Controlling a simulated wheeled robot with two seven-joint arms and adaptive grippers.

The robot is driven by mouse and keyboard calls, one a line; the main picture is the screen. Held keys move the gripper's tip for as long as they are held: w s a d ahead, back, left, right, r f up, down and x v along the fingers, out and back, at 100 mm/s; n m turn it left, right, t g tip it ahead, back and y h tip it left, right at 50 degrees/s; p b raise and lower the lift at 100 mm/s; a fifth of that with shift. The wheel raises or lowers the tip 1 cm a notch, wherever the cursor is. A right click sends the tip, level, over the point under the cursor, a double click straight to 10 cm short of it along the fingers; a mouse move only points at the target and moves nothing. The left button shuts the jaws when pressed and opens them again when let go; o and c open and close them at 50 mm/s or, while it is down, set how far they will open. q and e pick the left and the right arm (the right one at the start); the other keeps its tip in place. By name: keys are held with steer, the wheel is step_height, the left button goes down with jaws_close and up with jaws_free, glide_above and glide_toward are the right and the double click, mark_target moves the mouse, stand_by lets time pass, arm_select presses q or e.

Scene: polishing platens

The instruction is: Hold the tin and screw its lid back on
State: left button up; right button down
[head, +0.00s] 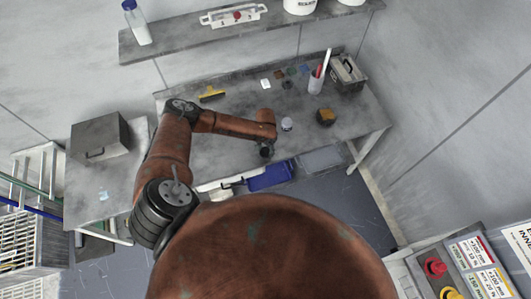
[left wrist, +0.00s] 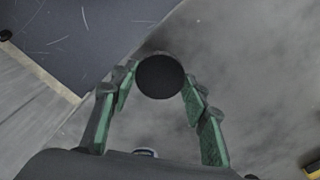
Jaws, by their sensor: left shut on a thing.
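My left gripper (head: 266,143) is over the front part of the workbench. In the left wrist view its green-padded fingers (left wrist: 160,95) are shut on a dark round thing (left wrist: 160,76), seen face-on as a plain black disc. It also shows as a small dark spot in the head view (head: 266,152). I cannot tell whether it is the tin or its lid. A small pale grey jar (head: 287,124) stands on the bench just right of the gripper. My right gripper is not in view.
The grey workbench (head: 225,155) also bears an orange-brown block (head: 326,117), a yellow-edged tool (head: 211,93), a cup of sticks (head: 316,83), a toolbox (head: 347,74) and small coloured pads.

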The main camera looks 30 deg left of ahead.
arm_select(q)
steer(key=s+d+r, duration=0.6)
steer(key=s+r, duration=0.4)
steer(key=s, duration=0.2)
steer(key=shift+s+d+b, duration=0.15)
steer(key=shift+d+b, duration=0.25)
steer(key=shift+b, duration=0.05)
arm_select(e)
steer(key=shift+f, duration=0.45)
arm_select(q)
steer(key=shift+r, duration=0.1)
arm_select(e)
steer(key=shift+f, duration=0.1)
